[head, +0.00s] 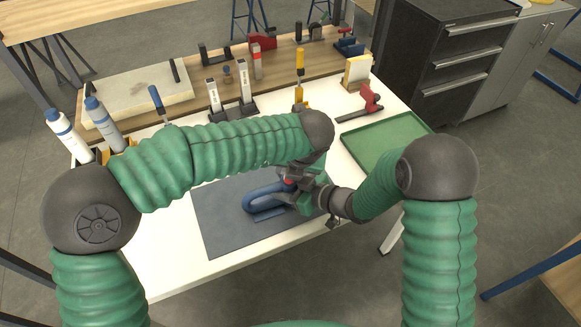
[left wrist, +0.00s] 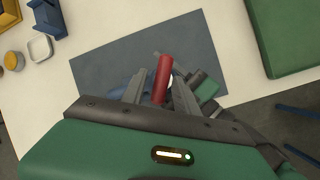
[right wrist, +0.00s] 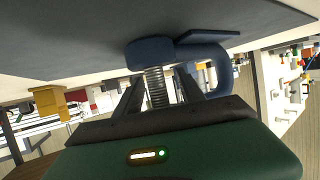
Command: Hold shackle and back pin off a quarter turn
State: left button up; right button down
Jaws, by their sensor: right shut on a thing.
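The blue shackle (head: 262,199) lies on the grey mat (head: 222,230), its bow to the left in the head view. My right gripper (head: 303,201) reaches it from the right and is shut on it. In the right wrist view the fingers stand either side of the threaded pin (right wrist: 156,88), below a blue eye (right wrist: 150,52); the exact contact is hidden. The red pin handle (left wrist: 162,80) stands between the fingers of my left gripper (left wrist: 158,86). These fingers look apart, with a gap beside the handle. In the head view the left gripper is partly hidden.
A green tray (head: 385,143) lies on the right of the white table. Bottles (head: 68,135), clamps and tools line the back. A red clamp (head: 370,98) lies behind the tray. The mat's front left is free. My left forearm spans the table's middle.

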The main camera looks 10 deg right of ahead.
pick_arm(q)
jog(key=shift+s+d, duration=0.15)
jog(key=shift+d, duration=0.1)
